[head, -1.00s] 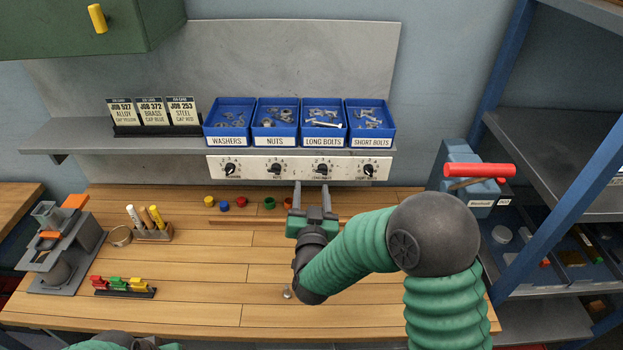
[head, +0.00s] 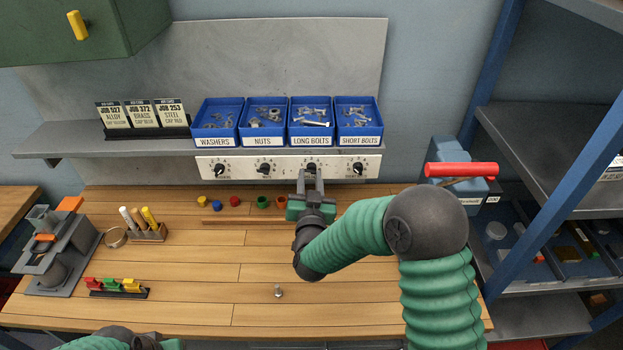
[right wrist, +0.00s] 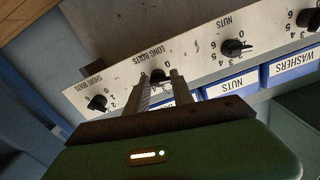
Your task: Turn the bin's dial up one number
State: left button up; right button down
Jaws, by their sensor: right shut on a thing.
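A white dial strip (head: 240,161) runs below the bins, with a black dial under each. The long-bolts dial (right wrist: 158,75) sits between the fingertips of my right gripper (head: 310,172), which is shut on it. In the right wrist view the two fingers flank this dial; its pointer and setting are too small and partly covered to read. Above it is the blue LONG BOLTS bin (head: 310,141). The washers dial (head: 219,171), nuts dial (head: 264,169) and short-bolts dial (head: 359,169) are untouched. Only a bit of my left arm shows at the bottom left; its gripper is out of view.
A shelf (head: 80,143) carries the bins and job cards (head: 142,115). On the wooden bench (head: 200,260) are coloured caps, a marker holder (head: 148,232), a clip rack (head: 118,290) and a small bolt (head: 278,291). A red-handled device (head: 460,170) stands right of the dial strip.

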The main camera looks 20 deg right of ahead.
jog(key=shift+a, duration=0.15)
jog(key=shift+m+b, duration=0.4)
jog(key=shift+b, duration=0.05)
jog(key=shift+d+f+m+b, duration=0.1)
jog(key=shift+d+m+b, duration=0.15)
jog(key=shift+m+b, duration=0.7)
pick_arm(q)
jog(key=s+b+x, duration=0.1)
jog(key=b+x, duration=0.3)
jog(key=x, duration=0.3)
jog(key=shift+s+a+f, duration=0.2)
jog(key=shift+s+f, duration=0.1)
pick_arm(e)
jog(key=shift+a+r+m, duration=0.1)
jog(key=shift+r+m, duration=0.05)
jog(key=shift+m, duration=1.15)
jog(key=shift+r+m, duration=0.1)
jog(key=shift+m, duration=1.15)
pick_arm(q)
jog(key=shift+b, duration=0.3)
